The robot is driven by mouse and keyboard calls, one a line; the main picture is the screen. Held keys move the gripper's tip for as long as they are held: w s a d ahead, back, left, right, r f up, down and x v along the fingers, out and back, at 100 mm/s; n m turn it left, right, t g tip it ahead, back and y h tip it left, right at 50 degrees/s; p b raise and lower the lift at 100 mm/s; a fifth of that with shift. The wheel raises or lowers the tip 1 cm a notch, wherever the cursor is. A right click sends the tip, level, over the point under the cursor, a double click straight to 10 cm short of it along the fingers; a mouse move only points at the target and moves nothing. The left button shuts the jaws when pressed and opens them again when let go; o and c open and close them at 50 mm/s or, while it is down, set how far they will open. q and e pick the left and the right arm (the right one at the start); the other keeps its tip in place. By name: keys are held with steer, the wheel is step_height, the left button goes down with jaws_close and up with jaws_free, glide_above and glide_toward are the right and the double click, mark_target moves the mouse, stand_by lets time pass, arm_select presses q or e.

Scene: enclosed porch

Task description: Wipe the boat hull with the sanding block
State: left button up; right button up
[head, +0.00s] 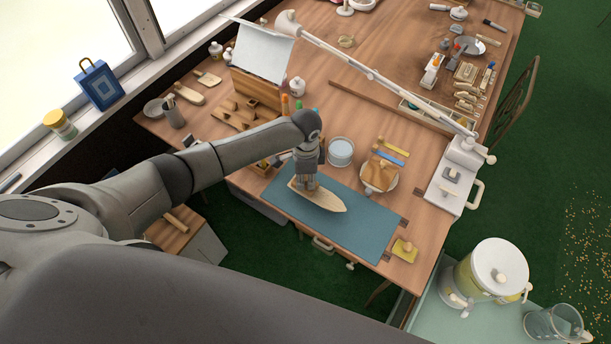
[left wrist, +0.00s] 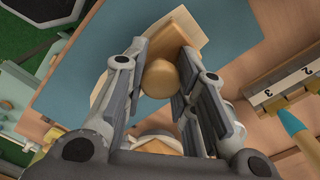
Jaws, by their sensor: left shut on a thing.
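The boat hull (head: 325,201) is pale wood with a pointed end to the right and lies on a blue-green mat (head: 365,229) near the table's front edge. My left gripper (head: 306,182) points down over the hull's left part and hides some of it. In the left wrist view the fingers (left wrist: 160,88) stand on either side of the round wooden knob of the sanding block (left wrist: 174,39). The block sits over the hull, whose pale edge (left wrist: 98,92) shows beside the left finger. I cannot tell whether the block touches the hull. My right gripper is not in view.
A white-blue round tub (head: 341,152) and a bowl with brown cloth (head: 379,172) stand behind the mat. A yellow block with a knob (head: 404,250) lies at the front right corner. A white lamp arm (head: 375,77) crosses above the table. The mat's right part is clear.

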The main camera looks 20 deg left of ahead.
arm_select(q)
steer(key=shift+f, duration=0.3)
steer(key=shift+d, duration=0.1)
